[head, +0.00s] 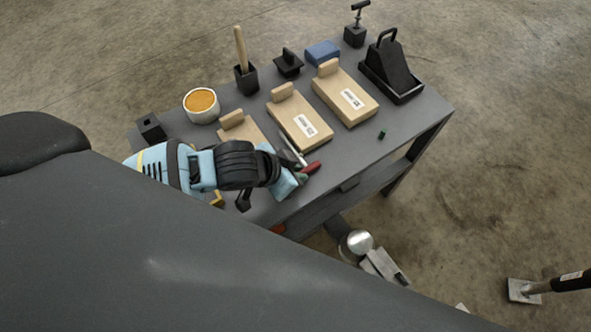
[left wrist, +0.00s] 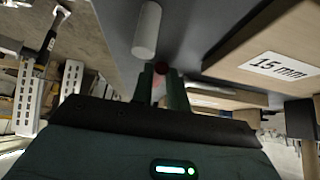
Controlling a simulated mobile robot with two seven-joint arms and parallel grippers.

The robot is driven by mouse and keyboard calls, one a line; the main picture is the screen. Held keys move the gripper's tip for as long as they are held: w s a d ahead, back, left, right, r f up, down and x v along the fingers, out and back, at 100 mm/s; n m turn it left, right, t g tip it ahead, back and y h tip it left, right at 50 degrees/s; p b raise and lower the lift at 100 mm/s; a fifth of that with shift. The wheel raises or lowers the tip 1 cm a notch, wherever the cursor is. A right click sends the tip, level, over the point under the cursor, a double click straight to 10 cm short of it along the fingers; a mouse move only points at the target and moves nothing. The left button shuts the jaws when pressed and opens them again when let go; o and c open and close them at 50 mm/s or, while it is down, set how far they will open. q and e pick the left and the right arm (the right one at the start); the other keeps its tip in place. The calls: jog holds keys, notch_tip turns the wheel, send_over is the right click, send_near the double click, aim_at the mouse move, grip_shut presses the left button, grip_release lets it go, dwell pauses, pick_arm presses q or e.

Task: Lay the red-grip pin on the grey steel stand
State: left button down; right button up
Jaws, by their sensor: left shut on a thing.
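The red-grip pin (head: 312,167) is in my left gripper (head: 301,176), and its red grip shows beside the fingertips in the head view. In the left wrist view a dark red end of the grip (left wrist: 162,68) shows between the green fingers of my left gripper (left wrist: 160,88). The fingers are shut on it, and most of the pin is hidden. The grey steel stand (head: 425,108) is a flat-topped table with a lower shelf. The gripper is over its near edge in the head view; I cannot tell whether the pin touches the top. My right gripper is not in view.
Wooden blocks (head: 318,133) with labels stand beside the gripper. Behind are an orange-filled bowl (head: 202,106), a dark handled block (head: 391,72) and a blue block (head: 322,53). A silver ball (head: 360,242) is below the near edge.

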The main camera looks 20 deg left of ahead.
pick_arm(q)
jog(key=c, duration=1.8)
grip_release()
jog(key=shift+f, duration=0.1)
jog(key=o, duration=0.4)
jog(key=shift+p+v, duration=1.3)
jog(key=shift+v, duration=4.8)
jog(key=shift+d, duration=0.1)
